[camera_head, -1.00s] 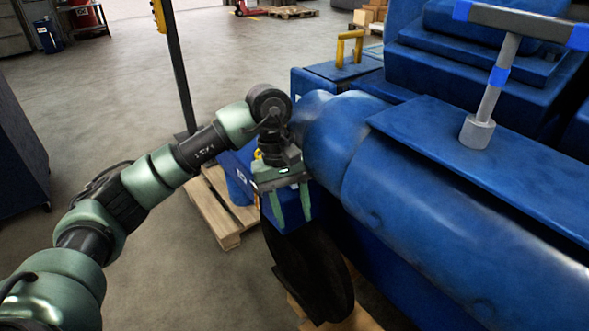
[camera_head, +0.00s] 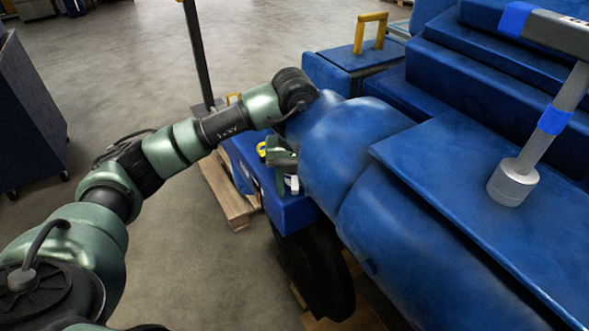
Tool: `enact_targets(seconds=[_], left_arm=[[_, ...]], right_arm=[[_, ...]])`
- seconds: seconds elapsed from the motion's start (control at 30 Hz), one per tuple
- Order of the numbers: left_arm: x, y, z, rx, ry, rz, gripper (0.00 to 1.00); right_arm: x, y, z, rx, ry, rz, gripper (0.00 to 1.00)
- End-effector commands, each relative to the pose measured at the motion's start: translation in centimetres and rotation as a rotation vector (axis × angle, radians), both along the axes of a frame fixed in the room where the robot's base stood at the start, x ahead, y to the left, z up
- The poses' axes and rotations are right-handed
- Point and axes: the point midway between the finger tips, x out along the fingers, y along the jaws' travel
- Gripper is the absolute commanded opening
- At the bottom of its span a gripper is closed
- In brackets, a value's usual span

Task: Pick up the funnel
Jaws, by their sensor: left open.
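My left arm comes in from the left, and its gripper (camera_head: 284,182) hangs over a blue bench or cart top (camera_head: 290,213) beside the big blue engine (camera_head: 350,135). The gripper is open, its green fingers pointing down, partly hidden behind the rounded blue casing. A small whitish piece (camera_head: 293,185) shows at the fingers; I cannot tell what it is. I cannot make out the funnel for certain in this view. My right gripper is not in view.
A small yellow item (camera_head: 262,150) lies on the blue top left of the gripper. A wooden pallet (camera_head: 236,208) and a black wheel (camera_head: 318,275) are below. A grey T-shaped handle (camera_head: 545,135) stands on the engine.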

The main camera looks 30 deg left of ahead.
Motion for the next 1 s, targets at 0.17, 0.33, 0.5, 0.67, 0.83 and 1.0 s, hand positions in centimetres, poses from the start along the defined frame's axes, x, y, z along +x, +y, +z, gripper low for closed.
enact_targets(seconds=[0.17, 0.33, 0.5, 0.67, 0.83, 1.0], left_arm=[[-0.1, -0.1, -2.3, -0.001, 0.003, 0.001, 0.42], [0.0, -0.1, -3.0, -0.001, 0.0, 0.0, 0.42], [0.0, -0.1, -3.0, -0.001, 0.0, 0.0, 0.31], [0.0, -0.1, -3.0, -0.001, 0.0, 0.0, 0.0], [0.0, -0.1, -2.9, -0.001, 0.0, 0.0, 0.0], [0.0, -0.1, -2.9, -0.001, 0.0, 0.0, 0.0]], right_arm=[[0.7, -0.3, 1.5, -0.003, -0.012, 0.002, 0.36], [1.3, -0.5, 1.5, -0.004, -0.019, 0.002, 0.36], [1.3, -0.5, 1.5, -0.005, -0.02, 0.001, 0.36], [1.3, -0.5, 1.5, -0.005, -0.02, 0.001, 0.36], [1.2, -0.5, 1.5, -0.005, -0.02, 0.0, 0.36], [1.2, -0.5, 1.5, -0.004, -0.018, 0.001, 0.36]])
